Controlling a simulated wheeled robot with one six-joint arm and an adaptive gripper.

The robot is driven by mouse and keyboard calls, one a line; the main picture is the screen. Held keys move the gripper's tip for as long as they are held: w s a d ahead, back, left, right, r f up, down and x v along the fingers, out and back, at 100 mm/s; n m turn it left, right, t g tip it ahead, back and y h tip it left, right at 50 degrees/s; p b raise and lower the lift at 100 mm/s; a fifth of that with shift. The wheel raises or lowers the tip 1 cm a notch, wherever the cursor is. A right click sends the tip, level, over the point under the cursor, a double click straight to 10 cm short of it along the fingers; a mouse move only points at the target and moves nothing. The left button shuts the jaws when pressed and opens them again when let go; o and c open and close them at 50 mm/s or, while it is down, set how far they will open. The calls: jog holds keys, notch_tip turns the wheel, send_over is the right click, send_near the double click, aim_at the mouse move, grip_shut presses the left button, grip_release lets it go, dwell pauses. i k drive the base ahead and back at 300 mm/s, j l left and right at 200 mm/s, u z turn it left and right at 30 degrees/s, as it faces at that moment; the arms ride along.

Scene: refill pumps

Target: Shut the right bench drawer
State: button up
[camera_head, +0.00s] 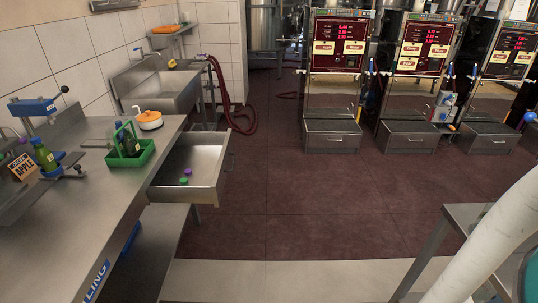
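The bench drawer (205,157) stands pulled out from the right side of the steel bench (85,210). It is a shallow steel tray with a bar handle (229,163) on its right-hand front. A purple cap (188,171) and a green cap (183,181) lie inside on its floor. No other bench drawer shows clearly. My gripper is not in view. Only a white link of my arm shows at the lower right, well apart from the drawer.
A green crate (148,151) with bottles, an orange-topped pot (149,120) and a blue-topped device (33,107) stand on the bench. A sink (187,91) and red hose (246,126) are behind. Refill pumps line the back. The red floor (285,190) right of the drawer is clear.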

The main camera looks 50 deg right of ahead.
aim_at(207, 155)
jog(key=z, duration=0.75)
jog(key=i+j+z, duration=0.3)
jog(key=i, duration=0.4)
jog(key=i+j+z, duration=0.35)
jog(key=i, duration=0.3)
jog(key=i+j+z, duration=0.3)
jog(key=i+j, duration=0.25)
jog(key=i, duration=0.1)
